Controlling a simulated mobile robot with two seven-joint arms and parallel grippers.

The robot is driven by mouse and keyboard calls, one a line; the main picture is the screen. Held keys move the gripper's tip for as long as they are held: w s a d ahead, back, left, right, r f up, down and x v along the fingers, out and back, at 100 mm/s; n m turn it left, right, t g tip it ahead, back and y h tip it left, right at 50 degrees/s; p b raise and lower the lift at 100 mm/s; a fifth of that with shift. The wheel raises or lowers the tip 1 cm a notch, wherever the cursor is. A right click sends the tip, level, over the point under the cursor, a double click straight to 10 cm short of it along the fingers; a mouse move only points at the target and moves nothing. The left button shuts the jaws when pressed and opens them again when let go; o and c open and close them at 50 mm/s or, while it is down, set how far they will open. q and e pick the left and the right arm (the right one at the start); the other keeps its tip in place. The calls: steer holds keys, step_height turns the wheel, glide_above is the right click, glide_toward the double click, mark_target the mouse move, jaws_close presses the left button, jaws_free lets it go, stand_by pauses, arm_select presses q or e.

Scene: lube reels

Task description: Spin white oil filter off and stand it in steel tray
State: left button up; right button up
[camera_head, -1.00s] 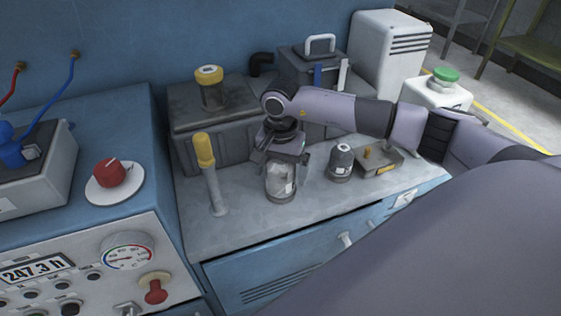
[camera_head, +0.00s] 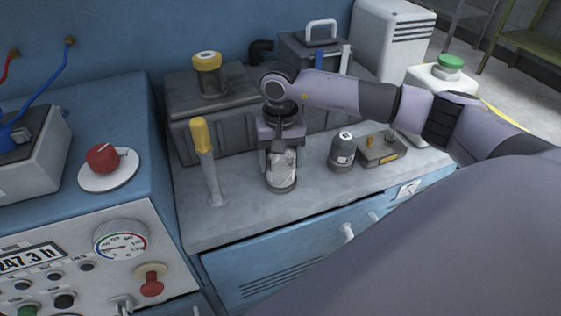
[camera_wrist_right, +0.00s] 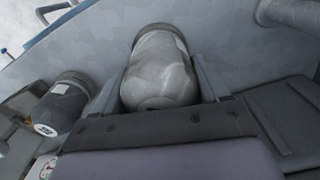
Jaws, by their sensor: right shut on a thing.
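The white oil filter (camera_head: 282,168), a pale, grey-smudged canister, stands upright at the front middle of the bench, with a darker band at its lower end. My right gripper (camera_head: 281,160) comes down on it from above and is shut on it. In the right wrist view the filter (camera_wrist_right: 160,70) sits between the two fingers, one on each side. Whether its lower end is threaded on or free is hidden. I cannot clearly make out a steel tray. My left gripper is not in view.
A dark grey canister (camera_head: 342,152) stands right of the filter, beside a low metal block (camera_head: 380,151) with a brass stud. A yellow-handled lever (camera_head: 204,160) rises to the left. A dark housing (camera_head: 225,115) stands behind. Bare bench lies in front.

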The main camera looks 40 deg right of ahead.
stand_by(0.3)
steer(key=shift+f+n+b, duration=0.2)
steer(key=shift+n+b, duration=0.4)
steer(key=shift+n, duration=0.4)
steer(key=shift+r+n, duration=0.2)
steer(key=shift+n, duration=0.1)
steer(key=shift+r+p, duration=0.8)
steer(key=shift+r, duration=0.5)
steer(key=shift+r, duration=0.1)
steer(key=shift+r+p, duration=1.6)
steer(key=shift+r, duration=0.8)
